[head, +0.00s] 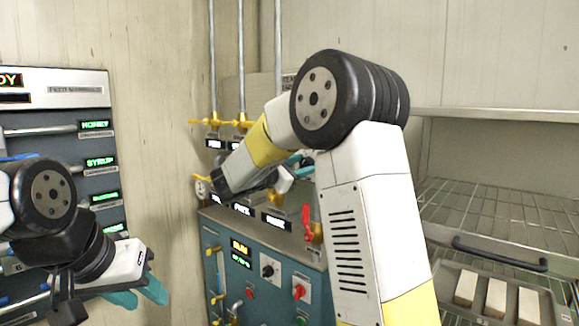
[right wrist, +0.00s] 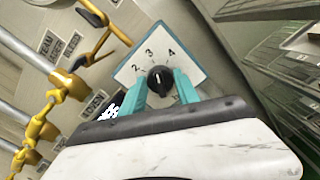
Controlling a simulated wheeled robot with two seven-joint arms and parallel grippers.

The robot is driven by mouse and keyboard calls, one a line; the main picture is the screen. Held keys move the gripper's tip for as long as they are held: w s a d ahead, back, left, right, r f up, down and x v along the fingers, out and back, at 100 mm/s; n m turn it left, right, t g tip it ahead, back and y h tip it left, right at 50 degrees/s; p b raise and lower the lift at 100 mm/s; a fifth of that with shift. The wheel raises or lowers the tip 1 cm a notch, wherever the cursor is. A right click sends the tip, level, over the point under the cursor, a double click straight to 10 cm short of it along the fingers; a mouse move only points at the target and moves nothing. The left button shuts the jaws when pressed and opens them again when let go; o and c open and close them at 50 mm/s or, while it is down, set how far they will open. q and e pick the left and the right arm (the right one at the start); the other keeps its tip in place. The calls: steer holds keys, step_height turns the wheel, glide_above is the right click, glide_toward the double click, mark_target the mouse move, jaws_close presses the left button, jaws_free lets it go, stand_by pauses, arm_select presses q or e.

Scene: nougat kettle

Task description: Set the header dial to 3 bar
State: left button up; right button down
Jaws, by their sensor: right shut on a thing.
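The header dial is a black knob (right wrist: 160,79) on a white square plate (right wrist: 186,59) marked 2, 3 and 4, seen in the right wrist view. The knob's small white mark points up, roughly toward the 3; its exact alignment is too small to tell. My right gripper (right wrist: 161,92) is shut on the knob, one teal finger on each side. In the head view my right arm and wrist hide the dial, and only a bit of teal finger shows. My left gripper (head: 137,295) is open and empty at the lower left, away from the panels.
Yellow-handled valves (head: 240,124) on grey pipes stand behind my right arm. A red lever (head: 307,222) rises by the blue control cabinet (head: 240,290). A panel with green labels (head: 96,126) is at left. A wire rack (head: 480,215) and a tray of pale bars (head: 497,296) are at right.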

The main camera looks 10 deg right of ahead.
steer(key=shift+n, duration=0.8)
steer(key=c, duration=0.9)
jaws_free()
steer(key=v, duration=0.7)
steer(key=shift+s+a, duration=0.25)
steer(key=shift+a, duration=0.1)
